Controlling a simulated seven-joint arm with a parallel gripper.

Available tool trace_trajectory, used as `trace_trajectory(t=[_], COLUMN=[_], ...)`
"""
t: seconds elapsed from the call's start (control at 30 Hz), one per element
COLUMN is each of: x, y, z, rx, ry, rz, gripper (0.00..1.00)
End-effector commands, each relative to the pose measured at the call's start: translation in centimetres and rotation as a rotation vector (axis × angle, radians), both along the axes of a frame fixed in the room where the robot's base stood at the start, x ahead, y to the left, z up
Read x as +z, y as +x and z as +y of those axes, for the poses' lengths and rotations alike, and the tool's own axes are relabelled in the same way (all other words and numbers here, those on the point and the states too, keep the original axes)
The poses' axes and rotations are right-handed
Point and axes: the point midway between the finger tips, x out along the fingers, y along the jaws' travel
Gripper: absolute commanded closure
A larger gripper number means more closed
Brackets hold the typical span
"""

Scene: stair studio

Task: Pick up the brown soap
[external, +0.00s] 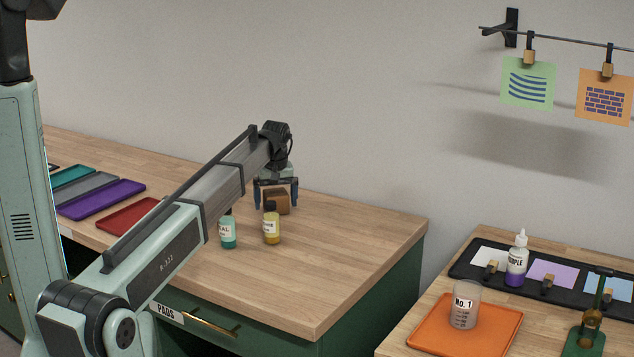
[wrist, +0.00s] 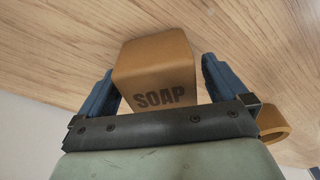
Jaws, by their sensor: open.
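The brown soap (external: 283,202) is a block on the wooden counter near its back edge. In the wrist view the soap (wrist: 155,72) fills the space between my fingers, with the word SOAP on its face. My gripper (external: 277,194) points down over the block, one finger on each side. In the wrist view my gripper (wrist: 160,68) is open, its blue fingers flanking the soap. A narrow gap seems to show at each finger; contact is hard to judge. The yellow bottle partly covers the soap in the external view.
A yellow bottle (external: 271,228) and a teal bottle (external: 228,234) stand close in front of the soap. A tan curved piece (wrist: 275,122) shows beside my gripper. Coloured trays, including a purple one (external: 101,199), lie left. The counter's right part (external: 350,240) is clear.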

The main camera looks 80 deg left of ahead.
Motion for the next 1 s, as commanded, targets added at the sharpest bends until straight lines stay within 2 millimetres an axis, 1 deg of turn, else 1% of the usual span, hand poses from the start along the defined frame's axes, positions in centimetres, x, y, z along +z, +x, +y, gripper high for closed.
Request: trace_trajectory(t=[0.13,0.83,1.0], x=[0.03,0.03,0.07], y=[0.01,0.00,0.00], z=[0.01,-0.01,-0.01], rx=[0.000,0.000,0.000], ry=[0.000,-0.001,0.000], rz=[0.000,0.000,0.000], gripper=[0.00,0.66,0.67])
